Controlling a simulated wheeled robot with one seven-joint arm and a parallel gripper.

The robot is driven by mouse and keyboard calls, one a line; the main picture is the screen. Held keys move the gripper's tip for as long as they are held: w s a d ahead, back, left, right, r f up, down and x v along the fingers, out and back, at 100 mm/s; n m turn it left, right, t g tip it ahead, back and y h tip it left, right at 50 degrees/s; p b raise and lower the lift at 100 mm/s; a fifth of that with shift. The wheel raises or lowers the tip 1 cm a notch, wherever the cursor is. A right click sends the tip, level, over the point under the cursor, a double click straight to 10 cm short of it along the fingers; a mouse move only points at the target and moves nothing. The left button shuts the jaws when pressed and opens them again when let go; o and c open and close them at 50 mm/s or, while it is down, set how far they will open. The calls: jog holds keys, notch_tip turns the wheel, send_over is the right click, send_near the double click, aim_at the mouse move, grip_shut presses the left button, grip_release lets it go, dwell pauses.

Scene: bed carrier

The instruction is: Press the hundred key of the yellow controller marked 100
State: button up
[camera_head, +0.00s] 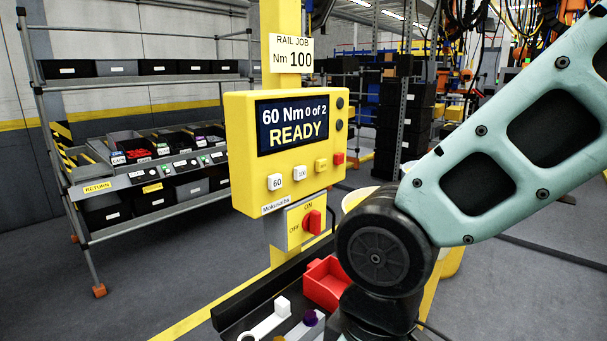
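The yellow controller (238,140) stands upright on a yellow post, in the middle of the view. Its dark display (293,125) reads "60 Nm 0 of 2 READY". Below it is a white key marked 60 (274,182). To the right of that is a second white key (300,173), whose small marking is too blurred to read surely. A yellow key (321,165) and a red key (338,158) follow to the right. A sign (292,54) above reads "RAIL JOB Nm 100". My arm fills the right side; my gripper is not in view.
A red rotary switch (312,222) marked ON and OFF sits under the controller. A red bin (326,284) and a white tool (268,322) lie below, close to my arm. A shelf rack (165,80) with bins stands at the left. Floor between rack and controller is clear.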

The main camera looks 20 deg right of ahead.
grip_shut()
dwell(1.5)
